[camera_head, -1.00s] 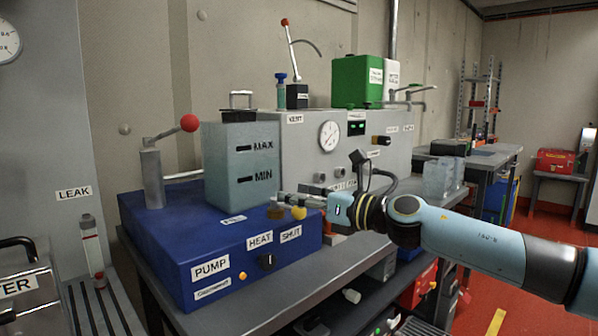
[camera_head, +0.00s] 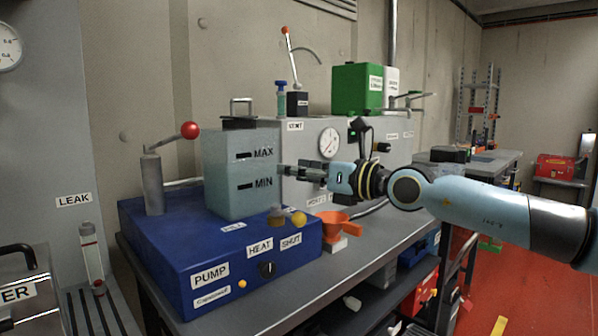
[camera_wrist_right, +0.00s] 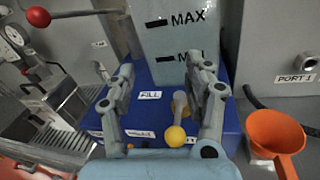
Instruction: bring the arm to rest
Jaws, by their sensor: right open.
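My right gripper (camera_head: 283,171) reaches in from the right at the height of the MIN mark, just right of the translucent tank (camera_head: 228,205) marked MAX and MIN. The gripper is open and empty; in the right wrist view its two fingers (camera_wrist_right: 160,85) stand apart with the tank beyond them. Below and between the fingers in that view is a yellow-knobbed fill valve (camera_wrist_right: 177,120) on the blue pump box (camera_wrist_right: 232,110). In the head view the gripper is above the yellow knob (camera_head: 299,219) and apart from it. My left gripper is not in view.
A red-knobbed lever (camera_head: 189,130) stands on the left of the blue box (camera_head: 170,262). An orange funnel (camera_head: 338,224) sits right of the box, below my right arm. A grey panel with a gauge (camera_head: 329,142) is behind. The bench front (camera_head: 300,285) is clear.

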